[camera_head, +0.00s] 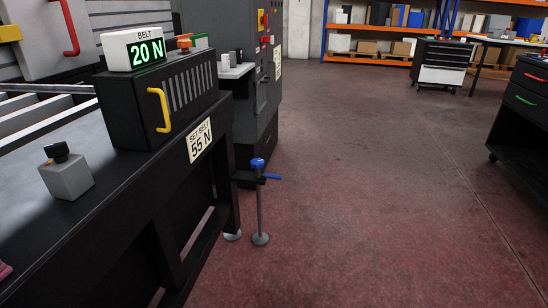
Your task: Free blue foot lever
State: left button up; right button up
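A blue lever (272,177) sticks out to the right from a dark bracket at the lower front corner of the machine table. Beside it a blue knob (257,163) tops a thin grey threaded foot (260,215), whose round base rests on the floor. Neither of my grippers is in view. Nothing touches the lever.
The black table (110,200) fills the left side, with a grey block (66,180) and a black box with a yellow handle (158,110). A display (137,49) reads BELT 20 N; a label (199,140) says SET BELT 55 N.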

aim_at(265, 176)
jog(key=i, duration=0.95)
jog(key=z, duration=1.15)
jog(key=i, duration=1.3)
jog(key=u, duration=2.55)
